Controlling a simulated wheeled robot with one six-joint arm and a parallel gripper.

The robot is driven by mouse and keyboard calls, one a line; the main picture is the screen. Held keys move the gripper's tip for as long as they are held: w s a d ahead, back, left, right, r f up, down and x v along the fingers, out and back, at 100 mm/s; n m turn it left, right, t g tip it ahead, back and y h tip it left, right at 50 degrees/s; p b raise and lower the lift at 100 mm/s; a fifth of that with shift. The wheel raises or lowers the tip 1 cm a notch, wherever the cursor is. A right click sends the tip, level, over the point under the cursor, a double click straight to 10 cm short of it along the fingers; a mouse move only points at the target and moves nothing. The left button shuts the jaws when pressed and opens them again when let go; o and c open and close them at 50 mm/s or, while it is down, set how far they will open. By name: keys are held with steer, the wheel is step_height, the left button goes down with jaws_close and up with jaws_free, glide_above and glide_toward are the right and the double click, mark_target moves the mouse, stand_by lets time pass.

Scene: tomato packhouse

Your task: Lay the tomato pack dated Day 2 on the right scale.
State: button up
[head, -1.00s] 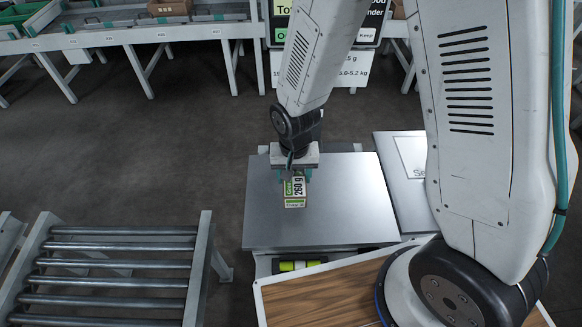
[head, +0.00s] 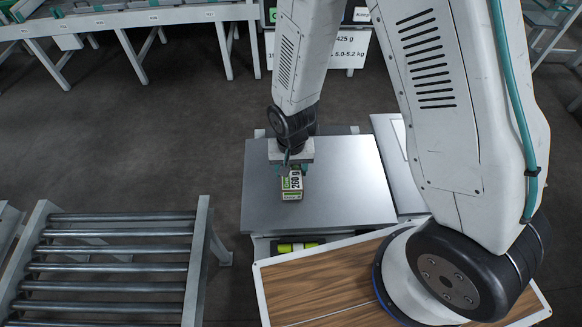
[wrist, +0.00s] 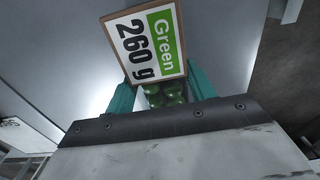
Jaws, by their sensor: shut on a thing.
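The tomato pack (head: 291,186) has a white and green label reading "Green 260 g". In the wrist view the pack (wrist: 146,45) sits between the teal fingers, with green tomatoes showing below its label. Its date strip is too small to read in the head view now. My gripper (head: 291,171) is shut on the pack. A scale with a flat grey metal plate (head: 345,190) lies under the pack. I cannot tell whether the pack touches the plate or hangs just above it.
A white panel (head: 395,150) stands to the right of the plate, partly behind my arm. A roller conveyor (head: 115,250) is at the left. A wood-topped surface (head: 320,285) is in front. A long bench (head: 130,18) runs along the back.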

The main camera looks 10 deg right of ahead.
steer(key=shift+f, duration=0.35)
stand_by(0.4)
steer(key=o, duration=1.2)
steer(key=shift+o, duration=0.2)
steer(key=shift+r, duration=3.9)
steer(key=shift+s+d, duration=0.1)
steer(key=shift+s, duration=0.2)
steer(key=s, duration=0.1)
steer(key=s+d+r+n+g, duration=0.1)
steer(key=s, duration=0.1)
steer(key=shift+s+d+r+n+g+h, duration=0.15)
steer(key=shift+d+n+g+h, duration=0.1)
steer(key=shift+n+g+h, duration=0.15)
steer(key=s+d+r+t, duration=0.1)
steer(key=s+d+r, duration=0.3)
steer(key=r, duration=0.5)
steer(key=s+d+r+t, duration=0.1)
steer(key=s+d+r, duration=0.4)
steer(key=r, duration=0.4)
steer(key=s+d+r+t, duration=0.1)
steer(key=s+d+r, duration=0.3)
steer(key=r, duration=0.6)
steer(key=shift+s+d+y, duration=0.25)
steer(key=shift+y, duration=0.15)
